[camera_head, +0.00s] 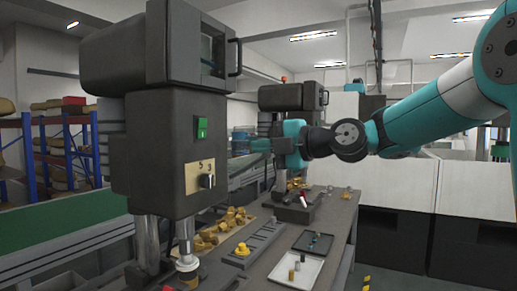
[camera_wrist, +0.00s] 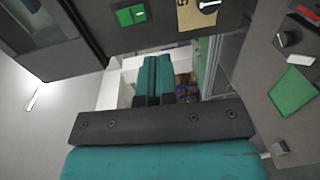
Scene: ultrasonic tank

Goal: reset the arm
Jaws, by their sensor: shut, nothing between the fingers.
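My arm (camera_head: 425,115) is teal, white and black and reaches in from the right of the head view. My gripper (camera_head: 258,146) points left, in the air above the workbench, behind the large dark machine (camera_head: 155,150). In the wrist view, my gripper's two teal fingers (camera_wrist: 157,60) lie side by side, shut, with nothing held between them. The machine's green switch (camera_wrist: 131,15) and knob (camera_wrist: 208,6) show at the top of the wrist view.
The workbench (camera_head: 340,222) carries brass-coloured parts (camera_head: 213,232), a black tray (camera_head: 313,242) and a white tray (camera_head: 297,270) with small cylinders. A second dark machine (camera_head: 290,97) stands farther back. Blue shelving (camera_head: 93,148) is at the left. A green flat piece (camera_wrist: 292,92) shows in the wrist view.

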